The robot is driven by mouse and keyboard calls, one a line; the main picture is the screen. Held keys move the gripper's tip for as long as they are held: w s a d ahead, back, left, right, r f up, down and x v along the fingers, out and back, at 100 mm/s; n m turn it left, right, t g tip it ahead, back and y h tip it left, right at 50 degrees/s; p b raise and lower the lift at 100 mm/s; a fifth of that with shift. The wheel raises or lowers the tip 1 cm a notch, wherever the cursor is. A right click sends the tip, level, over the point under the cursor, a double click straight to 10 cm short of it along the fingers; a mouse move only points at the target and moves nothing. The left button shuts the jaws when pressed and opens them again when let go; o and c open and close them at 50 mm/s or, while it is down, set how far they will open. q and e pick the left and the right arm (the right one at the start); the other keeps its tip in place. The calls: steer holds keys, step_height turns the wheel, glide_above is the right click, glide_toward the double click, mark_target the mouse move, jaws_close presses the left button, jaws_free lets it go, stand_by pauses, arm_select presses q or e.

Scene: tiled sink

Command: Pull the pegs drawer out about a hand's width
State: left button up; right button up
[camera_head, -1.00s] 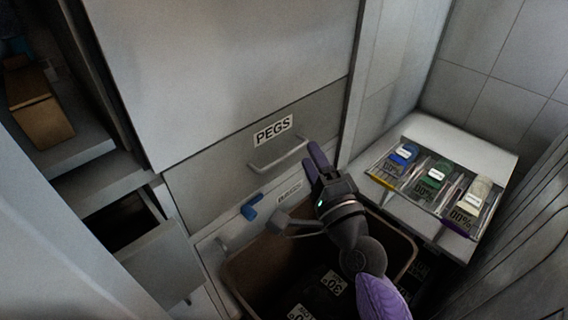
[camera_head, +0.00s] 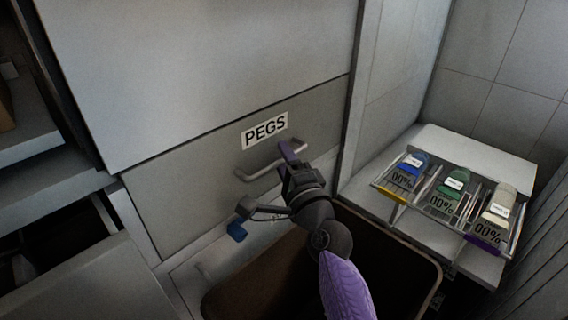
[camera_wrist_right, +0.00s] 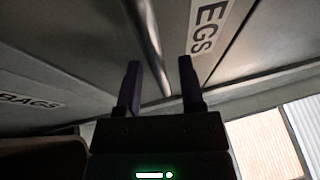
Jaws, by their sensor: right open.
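The pegs drawer (camera_head: 190,185) is a grey front with a white PEGS label (camera_head: 265,130) and a bar handle (camera_head: 258,171) below it. It looks shut. My right gripper (camera_head: 290,153) is at the right end of the handle, its fingers towards the drawer front. In the right wrist view, the two purple fingers (camera_wrist_right: 160,85) are apart, and the handle bar (camera_wrist_right: 147,45) runs into the gap between them. I cannot tell whether they touch it. The left gripper is not in view.
A brown bin (camera_head: 260,285) stands below my right arm. A rack of bottles (camera_head: 445,200) stands on a ledge at the right. An open drawer (camera_head: 90,285) juts out at lower left.

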steer(key=shift+w+r, duration=0.1)
jaws_close()
stand_by(0.4)
stand_by(0.3)
stand_by(0.6)
